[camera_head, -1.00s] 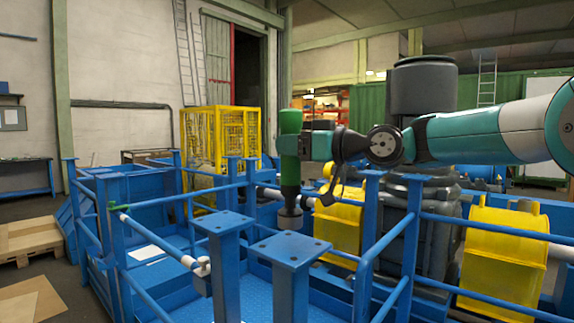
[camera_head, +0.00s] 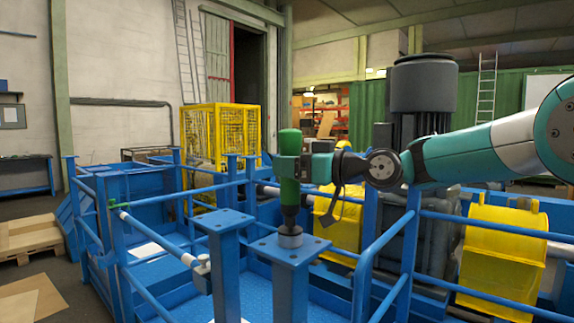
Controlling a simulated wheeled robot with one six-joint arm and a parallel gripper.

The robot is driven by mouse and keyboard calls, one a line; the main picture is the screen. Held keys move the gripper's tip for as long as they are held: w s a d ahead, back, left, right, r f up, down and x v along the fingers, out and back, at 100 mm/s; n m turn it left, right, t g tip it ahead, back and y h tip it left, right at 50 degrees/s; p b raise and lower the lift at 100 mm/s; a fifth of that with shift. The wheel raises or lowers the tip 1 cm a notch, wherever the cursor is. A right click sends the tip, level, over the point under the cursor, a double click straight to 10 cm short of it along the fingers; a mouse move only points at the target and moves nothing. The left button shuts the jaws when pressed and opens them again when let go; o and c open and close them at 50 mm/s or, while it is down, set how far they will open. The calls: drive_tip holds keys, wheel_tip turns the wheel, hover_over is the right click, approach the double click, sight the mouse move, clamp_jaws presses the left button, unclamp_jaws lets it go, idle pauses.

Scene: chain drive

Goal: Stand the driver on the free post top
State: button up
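The driver (camera_head: 289,190) is a green upright tool with a dark lower shaft and a grey round foot. My gripper (camera_head: 291,168) is shut around its green body, coming in from the right. The foot of the driver is at the blue square top of the right post (camera_head: 289,252), toward its back part. It looks to be touching that top, but a tiny gap cannot be ruled out. The left post (camera_head: 223,221) has a similar square top with bolts and nothing standing on it.
Blue railings (camera_head: 385,240) surround the posts in front and to the right. Yellow guards (camera_head: 503,258) and a dark motor (camera_head: 423,84) stand behind at the right.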

drive_tip(key=b+v, duration=0.5)
drive_tip(key=v, duration=0.7)
drive_tip(key=shift+r, duration=0.1)
drive_tip(key=s+d+f+m+g+h, duration=0.1)
drive_tip(key=s+f+h, duration=0.3)
drive_tip(key=s+f, duration=0.4)
drive_tip(key=s+d+f+m+g+h, duration=0.2)
drive_tip(key=s+f+g+h, duration=0.2)
drive_tip(key=s+f, duration=0.4)
drive_tip(key=s+d+f+m+g+h, duration=0.2)
drive_tip(key=s+f, duration=0.6)
drive_tip(key=s, duration=0.7)
drive_tip(key=shift+s+d+m+g+h, duration=0.25)
drive_tip(key=shift+g+h, duration=0.35)
drive_tip(key=shift+h, duration=0.3)
